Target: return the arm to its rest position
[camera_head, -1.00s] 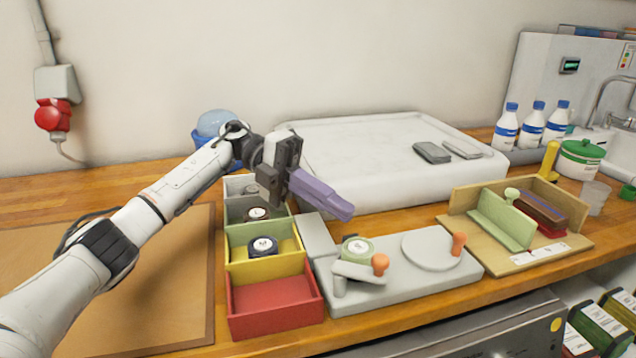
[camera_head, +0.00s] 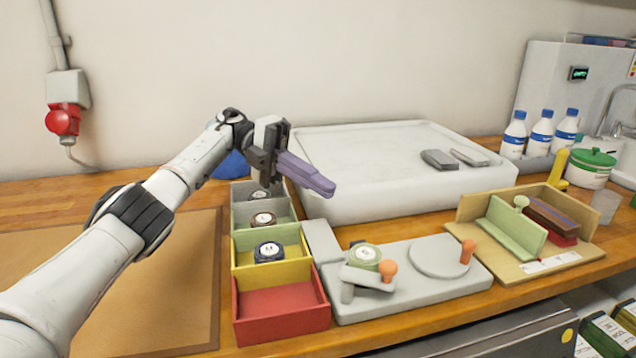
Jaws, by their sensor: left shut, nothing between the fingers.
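My left arm comes in from the left. My left gripper (camera_head: 325,188) has purple fingers that are shut with nothing between them. It hangs in the air in front of the white tray and above the back end of the row of coloured bins, touching nothing that I can see. My right gripper is not in view.
Below are coloured bins, the front one red (camera_head: 281,310), several holding round pieces. A grey fixture (camera_head: 440,296) with orange knobs stands to their right. The white tray (camera_head: 420,200) lies behind; a wooden holder (camera_head: 590,250) and bottles (camera_head: 541,132) are right. A brown board (camera_head: 170,300) lies left.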

